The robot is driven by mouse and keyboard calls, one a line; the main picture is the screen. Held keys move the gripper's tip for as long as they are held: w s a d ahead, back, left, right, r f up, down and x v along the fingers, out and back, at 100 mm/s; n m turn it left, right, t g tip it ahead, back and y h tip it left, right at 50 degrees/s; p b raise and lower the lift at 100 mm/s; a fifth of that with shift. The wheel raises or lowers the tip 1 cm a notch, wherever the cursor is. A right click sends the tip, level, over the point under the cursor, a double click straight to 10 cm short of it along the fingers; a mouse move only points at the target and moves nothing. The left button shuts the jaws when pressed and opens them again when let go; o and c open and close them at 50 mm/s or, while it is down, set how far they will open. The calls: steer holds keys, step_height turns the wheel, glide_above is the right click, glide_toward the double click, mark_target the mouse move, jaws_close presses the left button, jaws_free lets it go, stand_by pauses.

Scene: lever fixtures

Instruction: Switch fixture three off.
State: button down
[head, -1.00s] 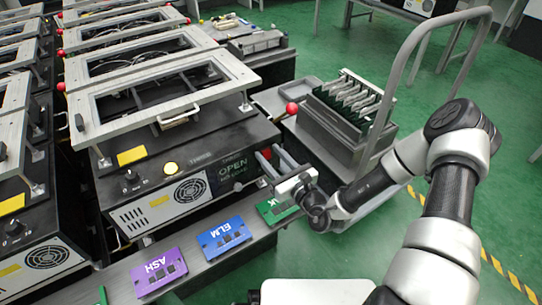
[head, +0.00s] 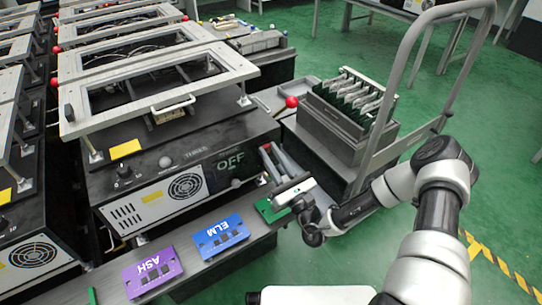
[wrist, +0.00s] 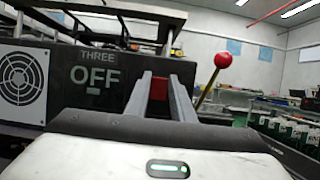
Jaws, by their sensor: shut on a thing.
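Fixture three (head: 185,160) is a dark box with a pale open frame on top. Its display (head: 230,161) reads OFF, and the round lamp beside the THREE label is unlit. In the wrist view the THREE label and the OFF display (wrist: 96,76) show at left. My gripper (head: 268,150) reaches the right end of the fixture's front. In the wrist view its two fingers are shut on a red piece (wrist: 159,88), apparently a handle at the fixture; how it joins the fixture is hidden. A red ball on a slanted rod (wrist: 222,60) stands to the right, apart from the fingers.
A front ledge carries a purple ASH plate (head: 152,272), a blue ELM plate (head: 221,235) and a green plate (head: 270,209) partly behind my gripper. A trolley with a rack of boards (head: 360,100) stands at right. Green floor is open at lower right.

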steer(key=c, duration=1.5)
jaws_free()
steer(key=p+v, duration=0.2)
steer(key=v, duration=1.5)
steer(key=shift+s+d, duration=0.15)
